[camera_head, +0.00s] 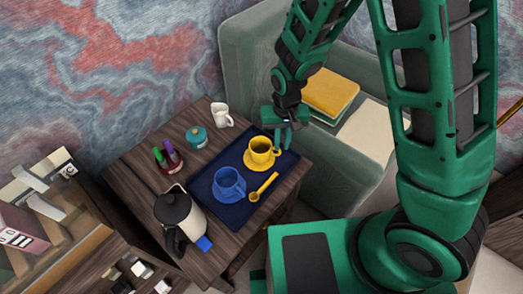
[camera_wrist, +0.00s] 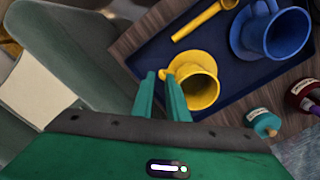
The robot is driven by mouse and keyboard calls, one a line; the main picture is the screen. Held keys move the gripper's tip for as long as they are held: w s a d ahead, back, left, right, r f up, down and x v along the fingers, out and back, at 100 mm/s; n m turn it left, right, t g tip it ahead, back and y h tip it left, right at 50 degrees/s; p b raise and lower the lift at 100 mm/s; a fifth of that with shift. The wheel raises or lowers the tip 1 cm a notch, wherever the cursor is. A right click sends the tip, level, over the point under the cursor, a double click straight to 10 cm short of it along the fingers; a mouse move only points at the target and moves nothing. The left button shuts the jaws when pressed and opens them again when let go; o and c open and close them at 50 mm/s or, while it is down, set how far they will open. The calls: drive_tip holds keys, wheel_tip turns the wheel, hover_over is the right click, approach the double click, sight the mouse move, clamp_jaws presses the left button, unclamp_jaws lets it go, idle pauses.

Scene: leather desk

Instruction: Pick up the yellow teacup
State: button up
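The yellow teacup (camera_head: 261,148) stands upright on a yellow saucer (camera_head: 250,165) at the back right of a dark blue tray (camera_head: 207,192). My gripper (camera_head: 284,137) is at the cup's right side, by its handle. In the wrist view the gripper (camera_wrist: 160,77) is open, with a narrow gap between its fingers. A bit of the yellow handle shows in that gap. The right finger covers part of the teacup (camera_wrist: 205,88). I cannot tell whether either finger touches it.
A blue cup (camera_head: 228,184) and a yellow spoon (camera_head: 263,187) are on the tray. A kettle (camera_head: 178,210), a teal pot (camera_head: 196,137), red and purple bottles (camera_head: 170,154) and a white cup (camera_head: 221,114) stand around it. A green armchair (camera_head: 245,55) is behind.

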sight(280, 151)
drive_tip(key=shift+w+a+f, duration=0.1)
drive_tip(key=shift+f, duration=2.75)
clamp_jaws()
drive_tip(key=shift+r, duration=0.2)
